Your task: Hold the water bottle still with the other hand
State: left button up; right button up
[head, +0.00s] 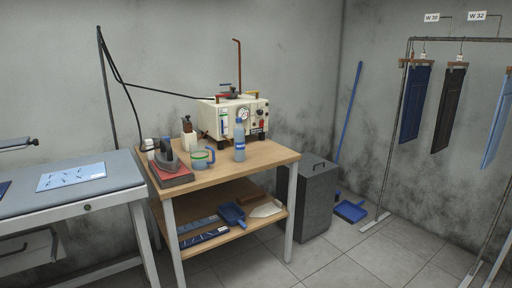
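A cream boiler-like machine (210,117), an iron (166,157) on a red pad and a measuring jug (202,159) share the table. An ironing board (110,177) stands left. A grey bin (318,203) stands right of the table. Open floor (350,262) lies front right.

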aim_at(239, 132)
jog(key=z, duration=0.8)
jog(key=i, duration=2.6)
jog(key=u, duration=1.1)
